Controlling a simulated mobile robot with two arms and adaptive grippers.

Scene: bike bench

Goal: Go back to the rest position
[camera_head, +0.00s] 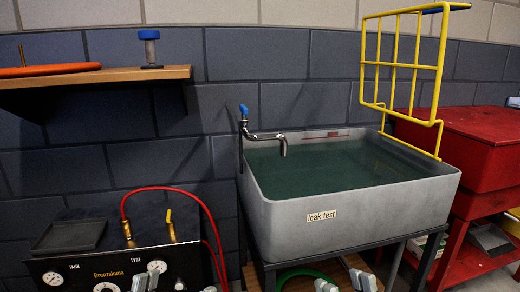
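My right gripper (344,283) shows at the bottom edge, below the front of the grey sink. Its two grey fingertips stand apart with nothing seen between them. My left gripper (178,285) shows at the bottom edge in front of the black tank panel. Its fingertips also stand apart, and no object shows between them. The rest of both grippers and both arms is cut off below the picture.
A grey water-filled sink (290,222) labelled "leak test" stands on a dark frame. A yellow wire cage (437,80) rises at its back right. A black gauge panel (75,275) with a red hose (160,188), a wooden shelf (110,75) and a red cabinet (480,160) surround it.

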